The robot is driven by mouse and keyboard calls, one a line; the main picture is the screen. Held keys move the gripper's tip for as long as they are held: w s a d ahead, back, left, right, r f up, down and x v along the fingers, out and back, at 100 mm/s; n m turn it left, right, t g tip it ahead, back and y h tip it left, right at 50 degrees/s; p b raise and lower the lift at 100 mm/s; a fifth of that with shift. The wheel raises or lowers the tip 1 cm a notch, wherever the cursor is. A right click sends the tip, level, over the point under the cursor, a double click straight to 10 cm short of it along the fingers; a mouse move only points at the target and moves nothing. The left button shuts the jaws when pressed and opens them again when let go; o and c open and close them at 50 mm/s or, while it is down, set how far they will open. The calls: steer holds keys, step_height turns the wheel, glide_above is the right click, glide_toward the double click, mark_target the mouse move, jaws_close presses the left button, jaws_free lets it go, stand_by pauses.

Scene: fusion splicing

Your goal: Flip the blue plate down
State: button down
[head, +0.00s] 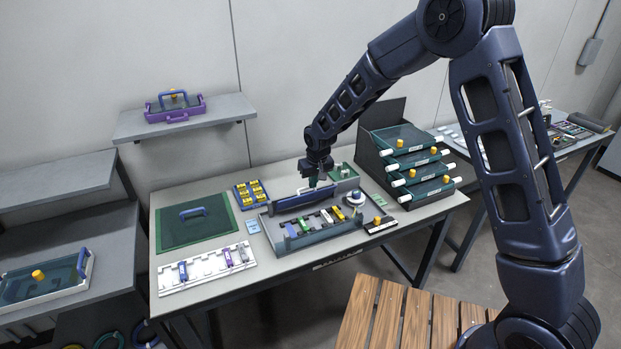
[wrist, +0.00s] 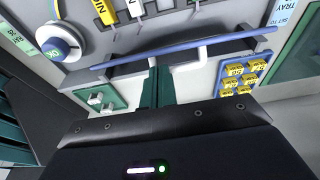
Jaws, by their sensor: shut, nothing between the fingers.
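The blue plate (head: 300,201) stands raised along the back edge of the splicing station (head: 345,233) on the table. In the wrist view the blue plate (wrist: 225,39) shows nearly edge-on as a long thin bar. My gripper (head: 314,184) points down just behind the plate's right half. Its dark green fingers (wrist: 155,80) are shut and empty in the wrist view, with their tips close to the plate's underside edge. I cannot tell whether they touch it.
A round ON knob (head: 354,198) sits at the station's right end. A yellow-part tray (head: 250,193) stands at its back left, and a green block (head: 342,171) at its back right. Stacked drawers (head: 410,160) stand on the right. A green mat (head: 172,230) lies left.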

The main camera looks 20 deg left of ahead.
steer(key=shift+s+d+f+t+y, duration=0.3)
steer(key=shift+s+d+t+y, duration=0.15)
steer(key=shift+s+t+y, duration=0.1)
steer(key=shift+s+d+f+t+y, duration=0.25)
steer(key=shift+s+d+t+y, duration=0.2)
steer(key=shift+s+t+y, duration=0.1)
steer(key=shift+t+y, duration=0.9)
steer(key=shift+s+d+f, duration=0.45)
steer(key=shift+d+f, duration=0.05)
steer(key=shift+f, duration=0.15)
steer(key=shift+s+d+f, duration=0.4)
steer(key=shift+d+f, duration=0.1)
steer(key=shift+f, duration=0.2)
steer(key=shift+s+d+f, duration=0.45)
steer(key=shift+d+f, duration=0.05)
steer(key=shift+f, duration=0.15)
steer(key=shift+s+d+f, duration=0.2)
steer(key=shift+f, duration=0.4)
steer(key=shift+s+d+f, duration=0.15)
steer(key=shift+f, duration=0.4)
step_height(320, 180, up, 4)
steer(key=shift+f, duration=0.1)
steer(key=s+d+r, duration=0.2)
steer(key=s+d, duration=0.5)
steer(key=shift+r, duration=0.25)
steer(key=shift+w, duration=0.1)
